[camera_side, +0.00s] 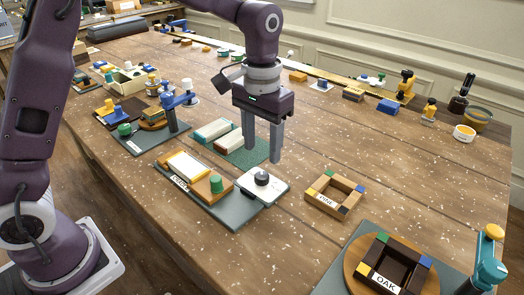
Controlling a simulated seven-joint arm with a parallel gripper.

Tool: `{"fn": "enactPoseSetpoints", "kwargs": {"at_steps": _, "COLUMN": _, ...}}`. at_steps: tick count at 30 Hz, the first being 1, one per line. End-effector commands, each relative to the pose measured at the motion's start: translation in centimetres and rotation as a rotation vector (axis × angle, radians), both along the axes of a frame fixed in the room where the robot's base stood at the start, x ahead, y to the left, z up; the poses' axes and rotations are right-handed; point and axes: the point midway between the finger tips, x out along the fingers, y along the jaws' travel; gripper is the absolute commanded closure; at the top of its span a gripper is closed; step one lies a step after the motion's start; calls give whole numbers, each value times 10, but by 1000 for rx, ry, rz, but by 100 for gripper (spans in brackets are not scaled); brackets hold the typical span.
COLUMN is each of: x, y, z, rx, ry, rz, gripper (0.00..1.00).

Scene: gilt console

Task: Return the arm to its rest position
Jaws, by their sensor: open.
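My gripper (261,143) points straight down over the middle of the wooden table. Its two grey fingers are apart, with nothing between them. Just below the fingertips in the picture is a white plate with a black knob (262,179). I cannot tell whether the fingertips touch anything; they appear to be above the table. My purple arm reaches in from the left and bends over the table.
A grey board (222,214) with a green peg is close by. A wooden frame (335,193) lies to the right. A dark OAK frame (394,264) and a teal clamp (489,258) stand front right. Bare table lies right of the gripper.

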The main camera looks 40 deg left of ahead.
Motion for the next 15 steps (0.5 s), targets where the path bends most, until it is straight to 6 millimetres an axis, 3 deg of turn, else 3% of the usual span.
{"fn": "enactPoseSetpoints", "kwargs": {"at_steps": 5, "x": -3, "y": 2, "z": 5, "rx": -2, "ry": -8, "rz": 1, "gripper": 48}}
{"fn": "enactPoseSetpoints", "kwargs": {"at_steps": 8, "x": -24, "y": 12, "z": 35, "rx": -12, "ry": -61, "rz": 1, "gripper": 48}}
{"fn": "enactPoseSetpoints", "kwargs": {"at_steps": 12, "x": -93, "y": 37, "z": 88, "rx": -27, "ry": -199, "rz": -1, "gripper": 48}}
{"fn": "enactPoseSetpoints", "kwargs": {"at_steps": 15, "x": -151, "y": 51, "z": 105, "rx": -25, "ry": -303, "rz": -5, "gripper": 48}}
